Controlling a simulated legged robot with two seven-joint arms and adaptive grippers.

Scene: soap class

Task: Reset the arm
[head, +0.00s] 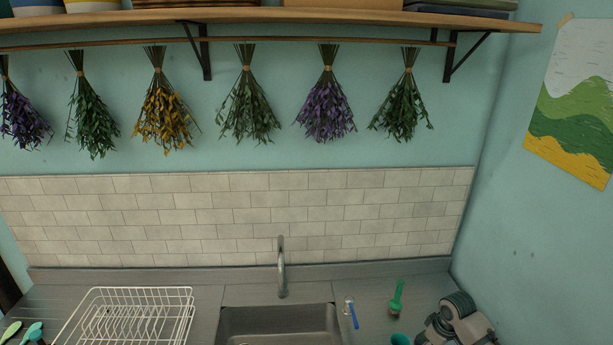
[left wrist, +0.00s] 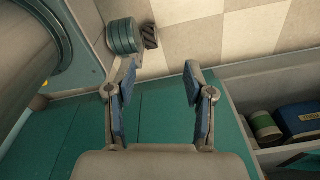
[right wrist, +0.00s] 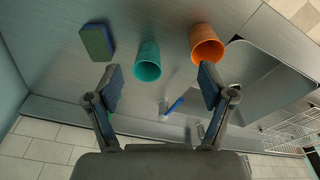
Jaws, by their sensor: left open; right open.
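My right arm (head: 455,322) shows at the lower right of the head view, over the counter right of the sink. In the right wrist view my right gripper (right wrist: 160,90) is open and empty above the counter. A teal cup (right wrist: 147,62) and an orange cup (right wrist: 206,45) stand just beyond its fingertips, apart from them. In the left wrist view my left gripper (left wrist: 160,80) is open and empty, with teal drawer-like panels and a tiled floor below it. My left gripper does not show in the head view.
The sink (head: 280,322) with its faucet (head: 281,265) is at centre, a white dish rack (head: 128,315) to its left. A sponge (right wrist: 97,42), a small blue-handled item (head: 352,313) and a green brush (head: 397,300) lie on the counter. An open drawer (left wrist: 270,160) holds containers.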

